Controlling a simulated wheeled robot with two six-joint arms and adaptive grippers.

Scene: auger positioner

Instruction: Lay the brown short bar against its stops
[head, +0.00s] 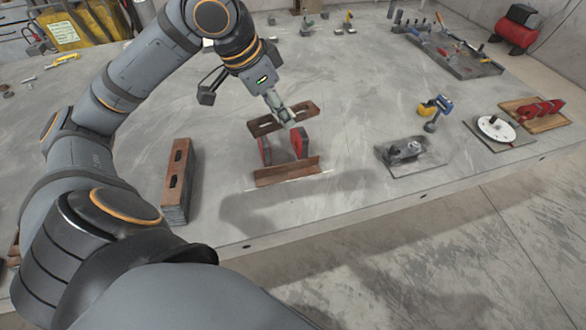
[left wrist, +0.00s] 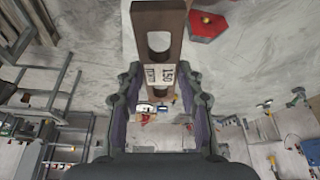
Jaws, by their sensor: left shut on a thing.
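My left gripper (head: 284,112) is shut on the brown short bar (head: 266,124), a flat slotted bar just behind two red blocks. In the left wrist view the bar (left wrist: 144,16) runs between the fingers, with a round-ended slot and a white label reading 1.50. The left red block (head: 265,151) and right red block (head: 300,142) stand upright on the table. A brown angled piece (head: 287,172) lies across their front. One red block (left wrist: 207,27) also shows in the left wrist view. I cannot tell the bar's exact height above the table. My right gripper is not in view.
A stack of slotted brown bars (head: 178,180) stands to the left. To the right are a grey plate with a clamp (head: 408,155), a yellow-blue tool (head: 435,110) and a white dial (head: 496,128).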

